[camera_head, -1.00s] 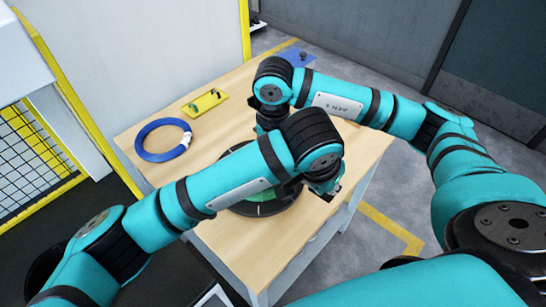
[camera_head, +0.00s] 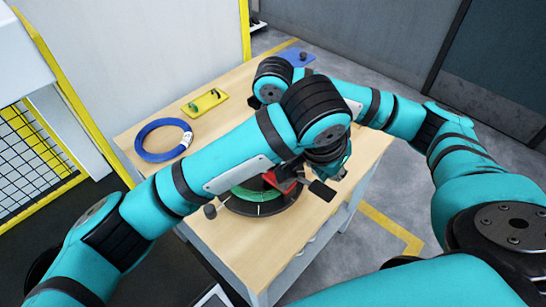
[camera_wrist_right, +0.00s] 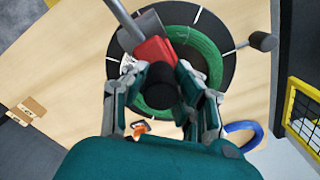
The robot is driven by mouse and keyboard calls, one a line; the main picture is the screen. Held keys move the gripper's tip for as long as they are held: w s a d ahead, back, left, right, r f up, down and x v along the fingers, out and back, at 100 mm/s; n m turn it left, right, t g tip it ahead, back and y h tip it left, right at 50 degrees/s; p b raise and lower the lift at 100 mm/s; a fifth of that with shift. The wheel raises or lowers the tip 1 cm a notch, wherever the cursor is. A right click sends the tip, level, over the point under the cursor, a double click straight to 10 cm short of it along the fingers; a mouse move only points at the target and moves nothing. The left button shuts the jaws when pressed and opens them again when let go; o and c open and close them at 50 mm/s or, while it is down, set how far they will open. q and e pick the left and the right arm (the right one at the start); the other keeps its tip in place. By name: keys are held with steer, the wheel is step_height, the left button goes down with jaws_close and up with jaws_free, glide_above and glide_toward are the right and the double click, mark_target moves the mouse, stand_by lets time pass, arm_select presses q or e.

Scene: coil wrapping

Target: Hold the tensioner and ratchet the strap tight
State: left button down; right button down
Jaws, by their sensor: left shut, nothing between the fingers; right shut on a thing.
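The red tensioner (camera_wrist_right: 153,51) sits at the rim of the green coil (camera_wrist_right: 205,50), which lies on a black round turntable (camera_wrist_right: 231,68). In the head view, part of the tensioner (camera_head: 284,181) and the coil (camera_head: 258,194) show below my left arm. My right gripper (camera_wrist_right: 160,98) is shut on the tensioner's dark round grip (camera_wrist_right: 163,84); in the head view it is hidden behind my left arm. My left gripper (camera_head: 330,172) is shut and empty, just right of the tensioner. The strap cannot be made out clearly.
A blue ring (camera_head: 163,139) and a yellow tray (camera_head: 205,102) with small green items lie on the wooden table (camera_head: 262,252). A dark knob (camera_head: 210,211) sticks out from the turntable. A small orange item (camera_wrist_right: 140,127) and a brown box (camera_wrist_right: 28,109) show in the wrist view.

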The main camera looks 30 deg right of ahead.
arm_select(q)
steer(key=shift+r, duration=0.1)
arm_select(e)
steer(key=shift+s+f, duration=0.2)
steer(key=shift+f, duration=0.15)
steer(key=c, duration=1.3)
jaws_free()
arm_select(q)
steer(key=shift+w, duration=0.1)
arm_select(e)
steer(key=o, duration=0.3)
steer(key=shift+w, duration=0.1)
steer(key=shift+o, duration=0.2)
steer(key=shift+w+r, duration=0.1)
steer(key=shift+r, duration=0.05)
